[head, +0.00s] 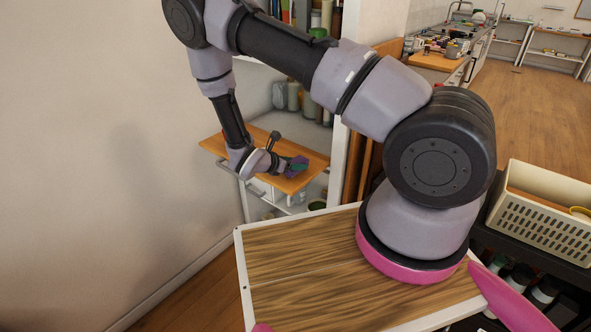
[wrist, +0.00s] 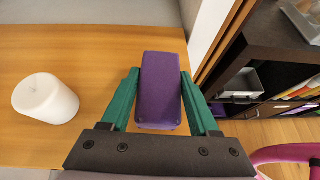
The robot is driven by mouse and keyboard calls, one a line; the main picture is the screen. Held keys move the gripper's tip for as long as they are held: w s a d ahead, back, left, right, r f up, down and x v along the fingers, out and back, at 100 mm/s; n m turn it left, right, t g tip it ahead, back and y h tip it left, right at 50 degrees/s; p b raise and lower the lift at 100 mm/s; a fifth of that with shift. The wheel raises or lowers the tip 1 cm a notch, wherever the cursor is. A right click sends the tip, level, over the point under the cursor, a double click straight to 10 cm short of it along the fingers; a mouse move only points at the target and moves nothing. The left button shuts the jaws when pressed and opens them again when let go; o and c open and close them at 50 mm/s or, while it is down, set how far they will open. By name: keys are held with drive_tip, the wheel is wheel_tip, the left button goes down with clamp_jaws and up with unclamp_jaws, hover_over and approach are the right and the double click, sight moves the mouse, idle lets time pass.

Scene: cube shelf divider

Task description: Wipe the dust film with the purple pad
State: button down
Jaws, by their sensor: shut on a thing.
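My gripper (wrist: 160,105) has green fingers and is shut on the purple pad (wrist: 160,85), which sits between them in the wrist view. In the head view my gripper (head: 291,166) and the purple pad (head: 297,170) are small, over the right part of an orange wooden board (head: 255,148) at the shelf. The wooden surface also fills the left of the wrist view (wrist: 60,55). I cannot tell whether the pad touches the board. I cannot make out a dust film in either view.
A white cylindrical object (wrist: 45,98) stands on the board left of my gripper. The shelf's white upright (head: 345,120) is close on the right. A dark shelf unit (wrist: 255,70) stands beyond the board's right edge. A cream basket (head: 540,215) is far right.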

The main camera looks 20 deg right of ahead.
sight(295, 162)
drive_tip(key=shift+r, duration=2.4)
drive_tip(key=w+d+r, duration=0.2)
drive_tip(key=d+r, duration=0.1)
drive_tip(key=r, duration=0.3)
drive_tip(key=w+d+r+n+t, duration=0.1)
drive_tip(key=w+d+r, duration=0.1)
drive_tip(key=r, duration=0.4)
drive_tip(key=shift+w+d+r+y, duration=0.2)
drive_tip(key=shift+w+d+y, duration=0.2)
drive_tip(key=shift+d, duration=0.35)
